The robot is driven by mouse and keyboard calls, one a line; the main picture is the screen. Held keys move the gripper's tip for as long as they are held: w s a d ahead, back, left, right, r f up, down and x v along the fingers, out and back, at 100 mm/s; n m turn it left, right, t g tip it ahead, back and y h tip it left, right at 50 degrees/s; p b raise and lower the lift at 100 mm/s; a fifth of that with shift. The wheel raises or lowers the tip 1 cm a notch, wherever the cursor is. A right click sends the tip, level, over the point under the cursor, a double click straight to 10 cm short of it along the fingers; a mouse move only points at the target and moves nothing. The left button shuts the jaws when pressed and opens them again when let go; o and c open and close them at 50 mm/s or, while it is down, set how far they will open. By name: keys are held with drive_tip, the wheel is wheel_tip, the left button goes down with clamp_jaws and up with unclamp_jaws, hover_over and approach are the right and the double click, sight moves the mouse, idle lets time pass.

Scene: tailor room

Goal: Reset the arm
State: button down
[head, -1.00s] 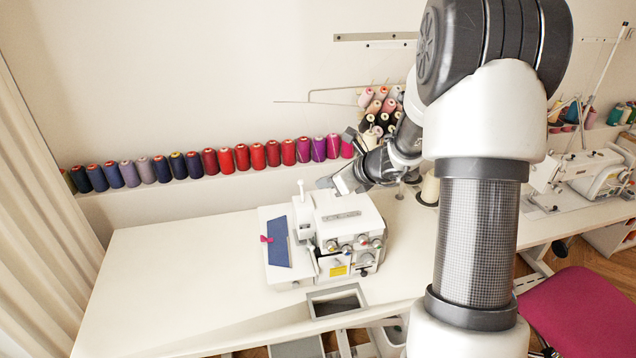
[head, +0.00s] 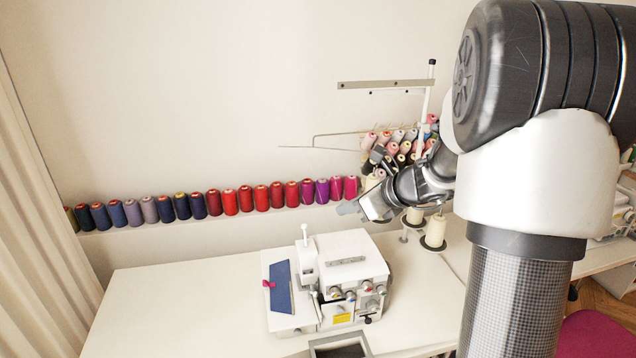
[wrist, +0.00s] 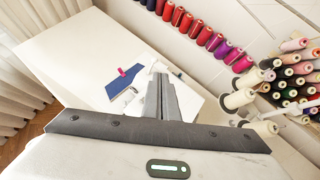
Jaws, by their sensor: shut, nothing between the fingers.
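My gripper (head: 350,208) is above and behind the white overlock sewing machine (head: 345,262), near the thread shelf, at the end of my raised arm. In the wrist view my gripper (wrist: 161,78) shows its two fingers together, pointing at the machine, with nothing between them. The fingers hide part of the machine there. My arm's large grey and white links fill the right side of the head view.
A white table (head: 180,290) carries the machine; its left part is bare. A row of thread spools (head: 245,198) lines the wall shelf. Cream cones (head: 435,230) stand right of my gripper. A pink chair (head: 590,335) is at lower right, a curtain (head: 40,200) at left.

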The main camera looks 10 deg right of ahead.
drive_tip(key=s+a+r+n+g, duration=0.2)
drive_tip(key=s+a+r+n, duration=0.2)
drive_tip(key=s+a+n, duration=0.25)
drive_tip(key=s+a+r+n+g, duration=0.1)
drive_tip(key=s+a+r+n, duration=0.35)
drive_tip(key=s+n, duration=0.3)
drive_tip(key=s+d+n+h, duration=0.3)
drive_tip(key=s+n+h, duration=0.2)
drive_tip(key=s+n, duration=1)
drive_tip(key=shift+s+f, duration=0.15)
drive_tip(key=shift+s, duration=0.45)
drive_tip(key=shift+s, duration=0.1)
